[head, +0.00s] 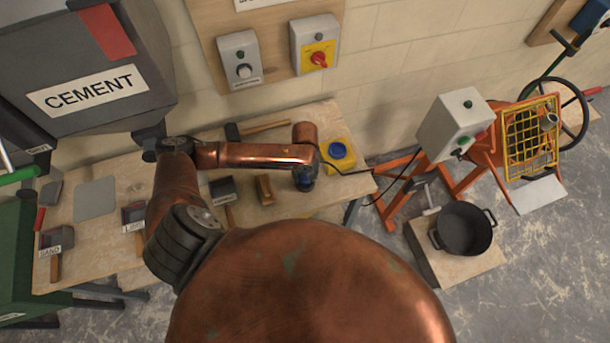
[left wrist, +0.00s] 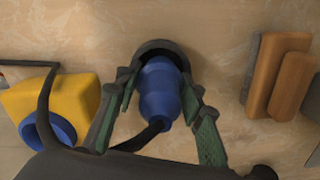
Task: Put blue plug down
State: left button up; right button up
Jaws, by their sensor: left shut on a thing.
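The blue plug (left wrist: 160,90) has a dark collar at its far end and a dark cable at its near end. My left gripper (left wrist: 158,112) is shut on it, with one green-padded finger on each side. In the head view the left gripper (head: 304,180) is over the workbench (head: 320,115), and the plug shows only as a small blue patch there. I cannot tell whether the plug touches the bench top. A yellow socket box (head: 344,163) with a blue round cover sits just right of the gripper; it also shows at left in the left wrist view (left wrist: 75,102). My right gripper is not in view.
A wooden float (head: 264,190) and the cement scoop (head: 223,188) lie left of the gripper. A hammer (head: 265,127) lies behind. The orange mixer (head: 480,150) and a black tub (head: 464,229) stand to the right. A cement hopper (head: 90,75) hangs at left.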

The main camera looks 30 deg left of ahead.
pick_arm(q)
jog(key=shift+s+d+f, duration=0.1)
jog(key=shift+s+f, duration=0.1)
jog(key=shift+f, duration=0.15)
jog(key=o, duration=1.2)
jog(key=shift+w+f, duration=0.1)
jog(key=shift+f, duration=0.1)
jog(key=shift+r, duration=0.1)
notch_tip(320, 180, up, 9)
jog(key=shift+w+f, duration=0.1)
